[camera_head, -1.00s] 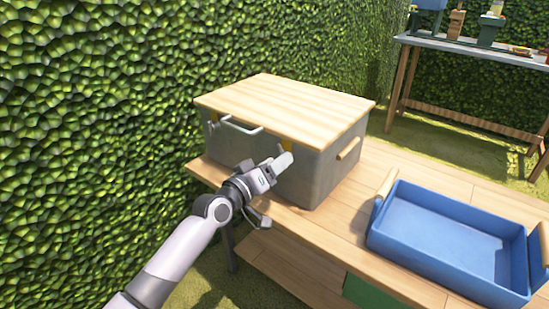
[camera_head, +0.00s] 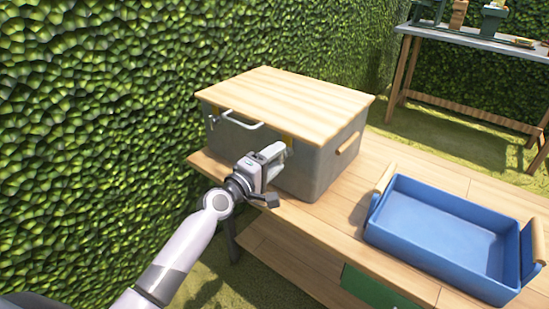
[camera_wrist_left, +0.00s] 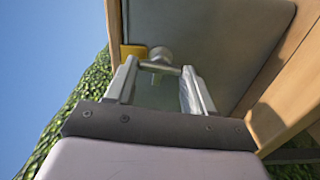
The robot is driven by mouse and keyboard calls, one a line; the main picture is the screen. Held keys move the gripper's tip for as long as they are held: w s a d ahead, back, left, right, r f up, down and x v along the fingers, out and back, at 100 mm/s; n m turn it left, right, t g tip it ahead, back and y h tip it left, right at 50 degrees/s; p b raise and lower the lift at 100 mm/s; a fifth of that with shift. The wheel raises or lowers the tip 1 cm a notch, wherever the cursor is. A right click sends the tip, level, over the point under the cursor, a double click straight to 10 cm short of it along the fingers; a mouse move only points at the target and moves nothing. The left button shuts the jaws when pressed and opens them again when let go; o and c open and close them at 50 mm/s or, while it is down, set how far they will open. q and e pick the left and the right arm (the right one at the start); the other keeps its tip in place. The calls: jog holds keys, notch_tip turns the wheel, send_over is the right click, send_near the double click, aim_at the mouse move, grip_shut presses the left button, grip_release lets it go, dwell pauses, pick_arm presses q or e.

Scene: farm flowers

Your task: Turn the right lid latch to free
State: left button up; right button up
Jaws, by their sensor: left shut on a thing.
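The grey box (camera_head: 325,165) with a pale wooden lid (camera_head: 290,93) stands on the wooden bench. The right lid latch (camera_wrist_left: 160,58) shows in the left wrist view as a round metal knob with a crossbar, beside a yellow piece (camera_wrist_left: 133,52). My left gripper (camera_head: 277,153) is at the right part of the box front, just below the lid edge, and mostly hides the latch in the head view. In the left wrist view, the fingers (camera_wrist_left: 160,78) are shut on the latch's bar, one at each end. My right gripper is not in view.
A metal handle (camera_head: 242,121) sticks out of the box front, left of my gripper. A blue tray (camera_head: 450,225) with wooden handles stands on the bench (camera_head: 335,208) to the right. A leafy hedge (camera_head: 90,120) rises at the left and behind. Another table (camera_head: 475,40) stands back right.

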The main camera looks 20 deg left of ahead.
pick_arm(q)
jog(key=shift+n, duration=0.5)
jog(key=o, duration=1)
jog(key=shift+o, duration=0.2)
jog(key=p+v, duration=0.1)
jog(key=v, duration=0.6)
jog(key=s+d+f+m+g+y, duration=0.1)
jog(key=s+f+m+g+y, duration=0.15)
jog(key=s+f+m, duration=0.85)
jog(key=s+d+f+m+g+y, duration=0.15)
jog(key=s+f+m+g, duration=0.45)
jog(key=s, duration=0.8)
notch_tip(320, 180, up, 11)
jog(key=s+a+t+p, duration=0.1)
jog(key=t+p, duration=0.1)
jog(key=p, duration=1.3)
jog(key=shift+a+r, duration=0.2)
